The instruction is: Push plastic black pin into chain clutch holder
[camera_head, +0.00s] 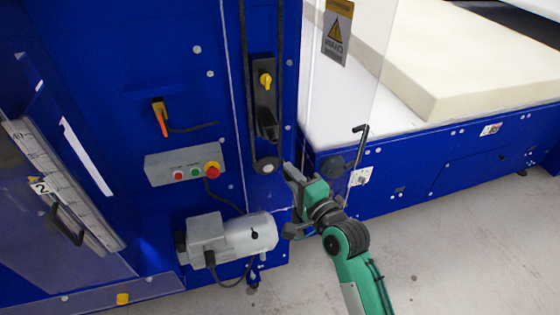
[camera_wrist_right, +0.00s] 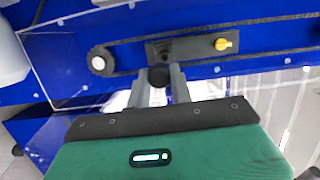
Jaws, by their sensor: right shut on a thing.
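The chain clutch holder is a black plate (camera_head: 264,100) on the blue machine's front, with a yellow knob (camera_head: 266,81) at its upper end. In the right wrist view the holder (camera_wrist_right: 190,49) lies just beyond my fingertips, with the yellow knob (camera_wrist_right: 223,44) at its right. My right gripper (camera_wrist_right: 159,82) is shut on the black pin (camera_wrist_right: 158,77), whose round dark head shows between the fingers. The pin overlaps the holder's left end there; I cannot tell how deep it sits. In the head view my right gripper (camera_head: 290,172) is low, right of the holder. My left gripper is out of view.
A chain runs past the holder around a round sprocket (camera_head: 267,166). A grey motor (camera_head: 235,236) and a button box (camera_head: 185,162) are on the left. A clear panel (camera_head: 335,80) and foam block (camera_head: 470,65) are at right. Open floor (camera_head: 450,230) lies lower right.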

